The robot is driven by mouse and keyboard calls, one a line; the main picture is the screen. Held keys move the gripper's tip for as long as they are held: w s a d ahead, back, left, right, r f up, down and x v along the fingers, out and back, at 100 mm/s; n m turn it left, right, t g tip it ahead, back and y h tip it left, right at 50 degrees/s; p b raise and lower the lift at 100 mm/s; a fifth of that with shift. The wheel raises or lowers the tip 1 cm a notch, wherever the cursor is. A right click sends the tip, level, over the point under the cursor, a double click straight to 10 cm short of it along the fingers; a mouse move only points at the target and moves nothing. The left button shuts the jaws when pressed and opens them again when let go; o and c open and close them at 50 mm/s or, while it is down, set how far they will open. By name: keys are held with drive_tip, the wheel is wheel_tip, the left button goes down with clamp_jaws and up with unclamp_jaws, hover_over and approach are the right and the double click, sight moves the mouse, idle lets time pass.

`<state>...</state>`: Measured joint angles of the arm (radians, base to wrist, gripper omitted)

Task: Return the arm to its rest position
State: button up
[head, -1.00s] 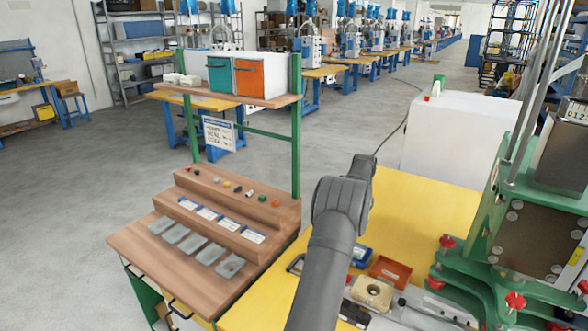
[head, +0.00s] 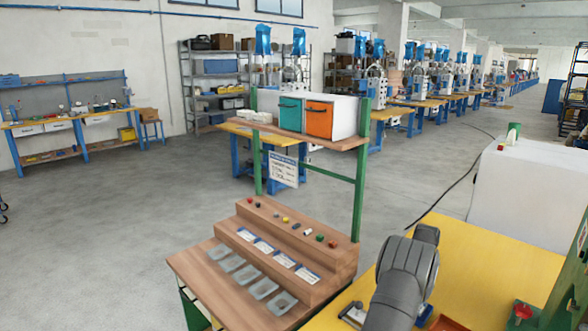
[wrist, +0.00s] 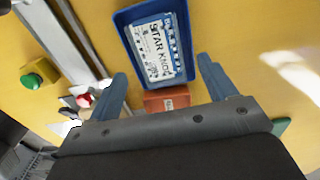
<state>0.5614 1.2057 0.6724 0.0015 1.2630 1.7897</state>
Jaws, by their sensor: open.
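My gripper (wrist: 162,68) shows in the wrist view with its two blue-grey fingers spread apart and nothing between them that I can see held. Beyond the fingers is a blue tray (wrist: 128,22) with a white label that reads like "STAR KNOB". An orange-brown box (wrist: 160,98) shows partly behind the gripper body. In the head view my grey arm (head: 405,275) rises from the bottom edge over the yellow table (head: 480,270). The gripper itself is hidden there.
A wooden stepped rack (head: 270,235) with small coloured knobs stands left of my arm. A white cabinet (head: 530,195) is at the right. In the wrist view a green button (wrist: 36,78) and a metal rail (wrist: 75,50) are at left.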

idle(0.3)
wheel_tip(320, 180, down, 4)
drive_tip(key=shift+f, duration=0.2)
wheel_tip(320, 180, up, 13)
wheel_tip(320, 180, down, 12)
drive_tip(key=shift+r, duration=0.1)
wheel_tip(320, 180, up, 4)
drive_tip(key=shift+f, duration=0.15)
drive_tip(key=s+d+r, duration=0.5)
drive_tip(key=s+r, duration=0.2)
drive_tip(key=s, duration=0.3)
drive_tip(key=s+a+r, duration=0.2)
drive_tip(key=s+a, duration=0.5)
drive_tip(key=s, duration=0.3)
drive_tip(key=shift+w+d+f, duration=0.1)
drive_tip(key=shift+d+f, duration=0.1)
drive_tip(key=shift+f, duration=0.95)
drive_tip(key=shift+w+d+f, duration=0.1)
drive_tip(key=shift+d+f, duration=0.05)
drive_tip(key=shift+f, duration=0.95)
